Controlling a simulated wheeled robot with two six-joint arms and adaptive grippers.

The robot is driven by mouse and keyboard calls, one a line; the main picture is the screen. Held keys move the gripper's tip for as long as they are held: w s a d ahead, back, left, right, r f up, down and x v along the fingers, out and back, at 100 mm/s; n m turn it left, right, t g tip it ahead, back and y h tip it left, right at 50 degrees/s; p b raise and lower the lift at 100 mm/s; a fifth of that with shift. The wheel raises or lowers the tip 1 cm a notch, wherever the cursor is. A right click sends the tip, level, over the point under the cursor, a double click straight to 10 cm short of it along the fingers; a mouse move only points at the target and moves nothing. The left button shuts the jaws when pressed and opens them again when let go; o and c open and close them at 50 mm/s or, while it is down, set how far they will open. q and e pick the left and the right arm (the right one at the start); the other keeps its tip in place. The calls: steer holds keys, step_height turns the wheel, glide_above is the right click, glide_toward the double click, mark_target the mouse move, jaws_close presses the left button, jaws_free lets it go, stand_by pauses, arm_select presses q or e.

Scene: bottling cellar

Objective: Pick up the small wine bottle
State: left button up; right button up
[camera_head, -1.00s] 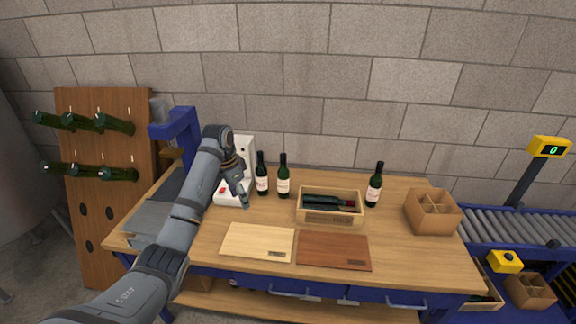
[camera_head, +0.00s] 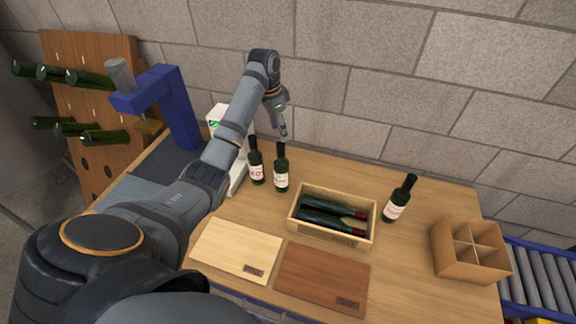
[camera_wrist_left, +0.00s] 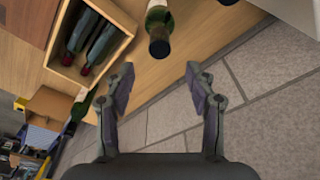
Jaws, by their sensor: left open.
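Three dark wine bottles with pale labels stand upright on the wooden table. One is at the left (camera_head: 256,168), one close beside it (camera_head: 281,174), and one at the right (camera_head: 397,202) past the crate. They look alike in size, so I cannot tell which is the small one. My left gripper (camera_head: 283,130) is in the air just above the second bottle, apparently not touching it. In the left wrist view the gripper (camera_wrist_left: 160,75) is open and empty, with an upright bottle (camera_wrist_left: 158,30) beyond its fingers. My right gripper is not in view.
A wooden crate (camera_head: 333,235) with dark bottles lying in it stands right of the two bottles. A white device (camera_head: 237,176) is close on their left. Light (camera_head: 237,250) and dark (camera_head: 322,281) boards lie in front. A cardboard divider box (camera_head: 468,263) is at right.

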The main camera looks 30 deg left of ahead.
mark_target(279, 145)
arm_select(q)
steer(key=shift+s+d+f+p, duration=0.15)
steer(key=shift+s+f+p, duration=0.45)
steer(key=shift+f, duration=0.4)
steer(key=f, duration=0.1)
steer(key=w+f, duration=0.1)
steer(key=shift+w+f, duration=0.15)
steer(key=shift+f, duration=0.2)
steer(key=shift+w+f, duration=0.25)
steer(key=shift+f, duration=0.15)
steer(key=shift+s+f+p, duration=0.2)
steer(key=shift+f+p, duration=0.3)
steer(key=shift+p, duration=0.15)
steer(key=shift+s+f+p, duration=0.15)
steer(key=shift+f+p, duration=0.3)
steer(key=shift+p, duration=0.15)
step_height(279, 145, down, 2)
steer(key=shift+w+f, duration=0.1)
steer(key=shift+f, duration=0.05)
steer(key=shift+w+f, duration=0.25)
steer(key=shift+f, duration=0.05)
steer(key=shift+s+r, duration=0.1)
jaws_close()
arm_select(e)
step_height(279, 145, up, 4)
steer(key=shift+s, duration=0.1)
arm_select(q)
steer(key=shift+r, duration=0.1)
